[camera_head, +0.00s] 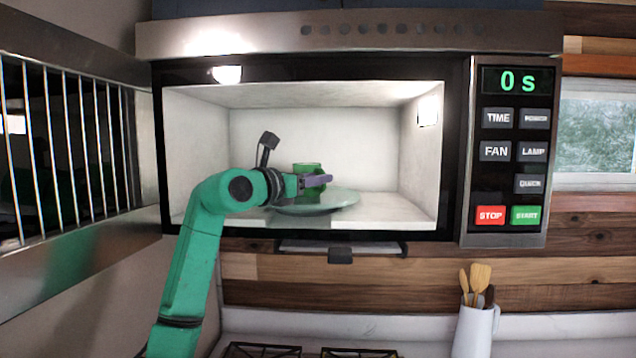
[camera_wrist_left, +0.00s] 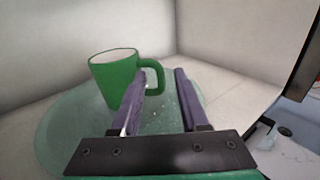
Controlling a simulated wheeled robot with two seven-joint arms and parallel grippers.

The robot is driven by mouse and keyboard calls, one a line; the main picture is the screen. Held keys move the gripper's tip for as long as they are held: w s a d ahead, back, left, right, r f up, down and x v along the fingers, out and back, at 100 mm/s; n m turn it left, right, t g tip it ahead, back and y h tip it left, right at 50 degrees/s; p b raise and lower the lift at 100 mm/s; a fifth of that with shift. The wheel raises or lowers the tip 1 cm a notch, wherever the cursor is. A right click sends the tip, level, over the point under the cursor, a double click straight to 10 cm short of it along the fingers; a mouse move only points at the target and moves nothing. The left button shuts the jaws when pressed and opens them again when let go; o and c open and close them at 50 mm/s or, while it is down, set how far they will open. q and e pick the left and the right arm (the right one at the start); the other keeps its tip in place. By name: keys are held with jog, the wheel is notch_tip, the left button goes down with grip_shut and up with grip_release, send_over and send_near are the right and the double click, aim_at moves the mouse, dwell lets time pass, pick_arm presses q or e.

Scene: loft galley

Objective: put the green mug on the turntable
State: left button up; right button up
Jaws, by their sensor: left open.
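The green mug (camera_head: 307,168) stands upright on the glass turntable (camera_head: 340,199) inside the open microwave. In the left wrist view the mug (camera_wrist_left: 112,80) is at the upper left, with its handle to the right, and the turntable (camera_wrist_left: 65,135) lies under it. My left gripper (camera_head: 322,181) reaches into the microwave and partly hides the mug in the head view. Its purple fingers (camera_wrist_left: 160,88) are apart in the left wrist view. The left finger overlaps the mug's handle in the picture; I cannot tell whether they touch. My right gripper is not in view.
The microwave's walls and floor (camera_head: 390,221) surround my left gripper. The control panel (camera_head: 508,150) reads 0 s at the right. A white utensil holder (camera_head: 474,332) stands below right, and stove grates (camera_head: 262,351) show at the bottom. A slatted metal rack (camera_head: 70,150) is at the left.

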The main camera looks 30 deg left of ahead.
pick_arm(q)
jog(key=s+a+b, duration=0.1)
jog(key=s+b, duration=0.3)
jog(key=s, duration=0.6)
jog(key=shift+s+a, duration=0.2)
jog(key=shift+s, duration=0.15)
jog(key=shift+f, duration=0.1)
